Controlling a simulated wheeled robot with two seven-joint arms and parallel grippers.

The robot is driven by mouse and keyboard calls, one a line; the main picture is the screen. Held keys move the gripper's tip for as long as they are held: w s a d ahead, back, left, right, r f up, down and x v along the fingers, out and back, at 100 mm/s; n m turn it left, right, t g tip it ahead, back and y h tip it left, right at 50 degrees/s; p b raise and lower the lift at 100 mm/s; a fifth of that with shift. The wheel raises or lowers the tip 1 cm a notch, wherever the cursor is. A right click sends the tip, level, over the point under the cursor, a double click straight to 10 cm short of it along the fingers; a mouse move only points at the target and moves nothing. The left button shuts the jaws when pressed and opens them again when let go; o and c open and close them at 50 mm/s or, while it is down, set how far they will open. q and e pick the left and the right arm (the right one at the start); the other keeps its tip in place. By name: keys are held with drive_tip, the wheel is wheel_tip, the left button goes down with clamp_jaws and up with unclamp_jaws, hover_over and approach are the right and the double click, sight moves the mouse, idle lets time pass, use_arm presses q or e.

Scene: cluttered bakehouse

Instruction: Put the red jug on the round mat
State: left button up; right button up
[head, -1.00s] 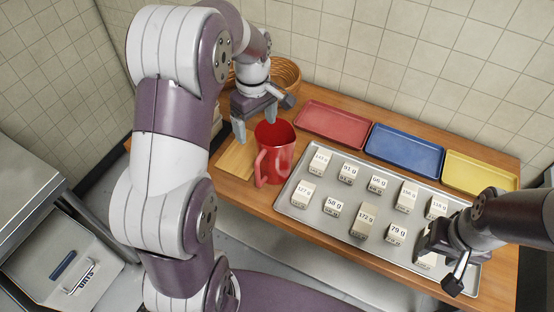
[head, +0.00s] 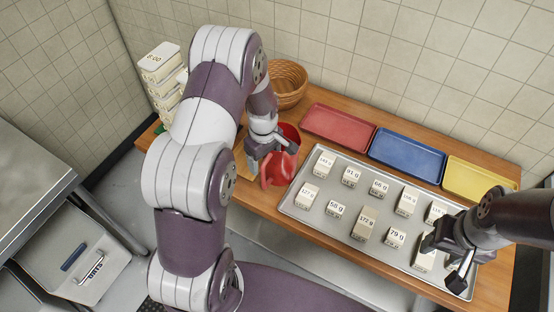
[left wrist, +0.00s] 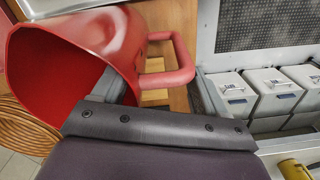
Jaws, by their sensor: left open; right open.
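The red jug (head: 281,172) stands on the wooden table, partly covered by my left gripper (head: 268,160) in the head view. In the left wrist view the jug (left wrist: 85,40) shows its wide mouth to the left and its handle (left wrist: 172,70) to the right. My left gripper is open at the jug, one finger apparently inside the mouth and the other beyond the wall, near the handle. Whether the fingers touch it I cannot tell. My right gripper (head: 442,262) is open over the metal tray's right end. I cannot see a round mat.
The metal tray (head: 330,225) with several weight-marked blocks lies right of the jug. Red (head: 338,127), blue (head: 407,153) and yellow (head: 478,181) trays line the back. A wicker basket (head: 288,84) stands behind the jug. Stacked boxes (head: 160,65) stand at left.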

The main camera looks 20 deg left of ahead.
use_arm(q)
drive_tip(key=shift+d, duration=0.1)
clamp_jaws()
drive_tip(key=shift+s, duration=0.15)
idle(0.9)
